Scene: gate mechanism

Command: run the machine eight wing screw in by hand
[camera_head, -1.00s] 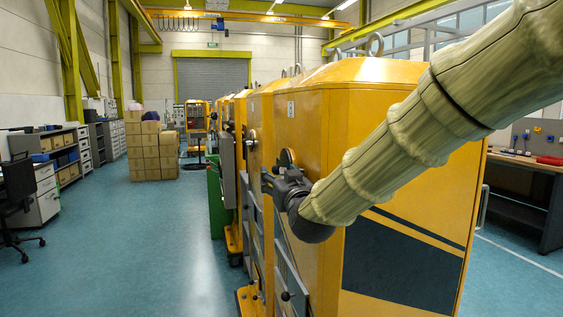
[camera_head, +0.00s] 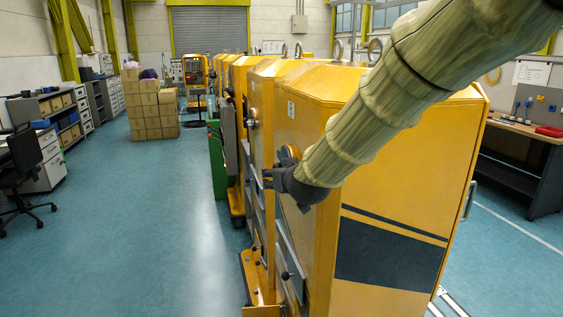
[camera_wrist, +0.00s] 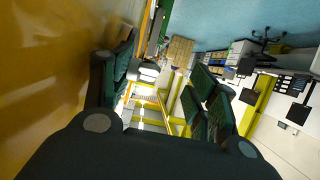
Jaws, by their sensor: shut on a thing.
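My gripper (camera_head: 269,179) is beside the left face of the nearest yellow machine (camera_head: 305,125), its fingers pointing left in the head view. In the wrist view its dark ribbed fingers (camera_wrist: 165,85) stand on both sides, with the yellow panel (camera_wrist: 45,75) close along the left. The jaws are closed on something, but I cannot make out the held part. A small grey-white shape (camera_wrist: 149,71) shows beside the left finger; I cannot tell whether it is the wing screw.
More yellow machines (camera_head: 236,72) stand in a row behind. Levers and metal bars (camera_head: 285,275) stick out low on the near machine's left side. The blue floor (camera_head: 150,220) to the left is clear as far as the stacked cartons (camera_head: 150,105). A workbench (camera_head: 530,135) stands at right.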

